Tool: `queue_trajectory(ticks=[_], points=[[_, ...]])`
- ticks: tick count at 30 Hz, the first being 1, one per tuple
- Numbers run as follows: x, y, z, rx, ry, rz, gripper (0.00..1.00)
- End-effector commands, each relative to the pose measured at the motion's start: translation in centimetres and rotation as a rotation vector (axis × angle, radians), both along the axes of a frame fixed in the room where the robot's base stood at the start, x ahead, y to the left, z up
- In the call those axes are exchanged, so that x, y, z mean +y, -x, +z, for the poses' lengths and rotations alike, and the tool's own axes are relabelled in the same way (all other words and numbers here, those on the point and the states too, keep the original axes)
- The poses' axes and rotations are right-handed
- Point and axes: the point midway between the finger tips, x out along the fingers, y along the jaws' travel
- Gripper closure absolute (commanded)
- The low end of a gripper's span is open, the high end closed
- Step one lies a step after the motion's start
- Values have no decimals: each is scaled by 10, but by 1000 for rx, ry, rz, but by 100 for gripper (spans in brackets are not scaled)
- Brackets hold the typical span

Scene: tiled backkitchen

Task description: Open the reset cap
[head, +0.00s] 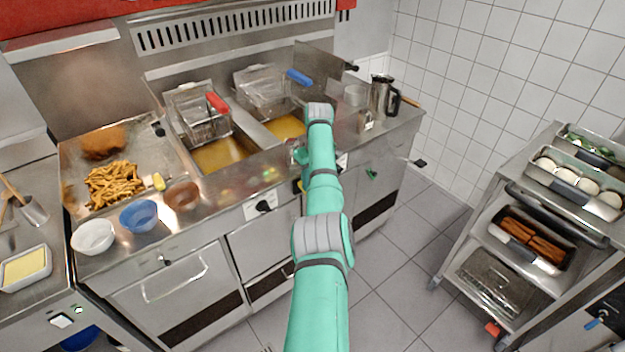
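My green arm reaches forward to the front edge of the fryer counter (232,188). My gripper (298,156) is mostly hidden by my own arm; only a small blurred part seems to show left of the forearm, near the counter edge. Its fingers cannot be made out. I cannot pick out the reset cap for certain. On the fryer front panel, a black knob (263,206) sits left of my arm and a small yellow-and-black part (298,186) shows right beside it. A green knob (372,174) is on the panel right of my arm.
Two fryer baskets, one with a red handle (217,102) and one with a blue handle (299,77), hang above the oil. Bowls (139,216) and fries (115,184) are at left. A steel jug (383,97) stands at right. A trolley (500,190) stands far right; floor between is clear.

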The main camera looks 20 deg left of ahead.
Motion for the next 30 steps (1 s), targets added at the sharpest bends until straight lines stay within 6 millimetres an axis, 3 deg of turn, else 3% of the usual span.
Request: queue_trajectory(ticks=[8,21,30], points=[[-2,-1,9,-3,0,-1,65],[-8,4,84,-2,0,0,65],[-10,6,107,0,0,0,65]])
